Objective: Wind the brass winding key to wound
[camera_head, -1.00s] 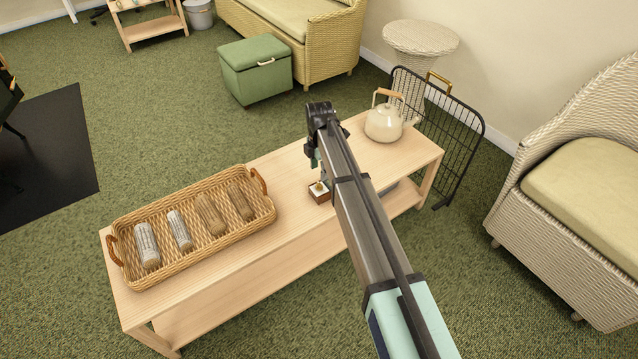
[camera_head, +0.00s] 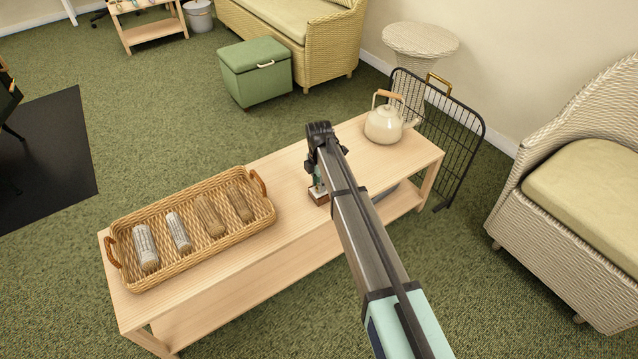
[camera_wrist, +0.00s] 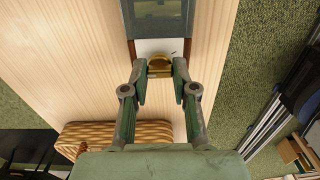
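The brass winding key (camera_wrist: 160,66) shows in the wrist view as a rounded gold piece at the edge of a white surface (camera_wrist: 152,46). My gripper (camera_wrist: 160,77) has one fingertip on each side of the key. The fingertips are at or very near its sides, and I cannot tell whether they press on it. In the head view my gripper (camera_head: 318,168) points down over a small brown box (camera_head: 318,199) with a pale top on the wooden table. There the gripper and arm hide the key and much of the box.
A wicker tray (camera_head: 187,262) with several rolled items fills the left of the table (camera_head: 285,225). A cream kettle (camera_head: 384,125) stands at the back right end. A black wire rack (camera_head: 455,125) leans beyond it. The table between tray and box is clear.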

